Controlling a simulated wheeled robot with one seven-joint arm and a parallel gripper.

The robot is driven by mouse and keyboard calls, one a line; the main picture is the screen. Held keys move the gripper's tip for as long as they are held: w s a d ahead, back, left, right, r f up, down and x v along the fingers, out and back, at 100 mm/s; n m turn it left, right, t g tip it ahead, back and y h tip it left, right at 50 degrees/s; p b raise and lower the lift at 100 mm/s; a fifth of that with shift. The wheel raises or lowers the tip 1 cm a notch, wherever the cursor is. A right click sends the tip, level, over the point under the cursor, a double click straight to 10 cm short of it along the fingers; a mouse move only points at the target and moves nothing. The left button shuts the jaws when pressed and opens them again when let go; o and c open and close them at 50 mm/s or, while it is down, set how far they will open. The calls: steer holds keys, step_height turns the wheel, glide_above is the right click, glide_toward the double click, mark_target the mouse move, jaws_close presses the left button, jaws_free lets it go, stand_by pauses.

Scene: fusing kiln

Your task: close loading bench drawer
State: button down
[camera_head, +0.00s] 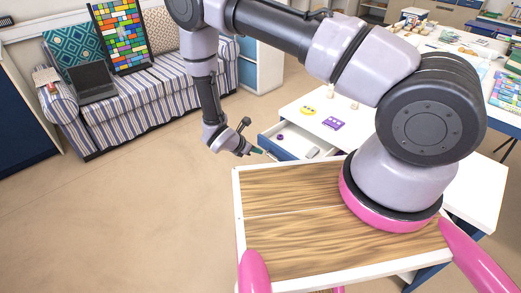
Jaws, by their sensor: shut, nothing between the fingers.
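The loading bench (308,108) has a white top and stands right of the middle in the head view, partly behind my arm. Its drawer (271,148) is pulled out toward the left, with a white rim and a blue-grey front. A small purple ring and a pale grey item lie inside it. My gripper (259,153) is shut and empty. It appears at the near left end of the drawer, by its front; I cannot tell whether it touches. My wooden-topped base hides the drawer's lower part.
A yellow piece (307,110) and a purple piece (333,123) lie on the bench top. A striped sofa (150,95) with a laptop (92,82) stands at the back left. A cluttered table (450,42) is at the back right. The floor (120,210) at left is clear.

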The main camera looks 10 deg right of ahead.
mark_target(279, 151)
steer(key=x, duration=0.9)
steer(key=shift+d+r, duration=0.1)
steer(key=shift+w+d+r, duration=0.15)
steer(key=shift+w+d, duration=0.55)
steer(key=shift+d, duration=0.25)
steer(key=shift+w+d, duration=0.35)
steer(key=shift+d, duration=0.1)
steer(key=w+d, duration=0.3)
steer(key=d, duration=0.1)
steer(key=w+d, duration=0.2)
steer(key=d, duration=0.2)
steer(key=w+d, duration=0.3)
steer(key=d, duration=0.1)
steer(key=shift+w, duration=0.35)
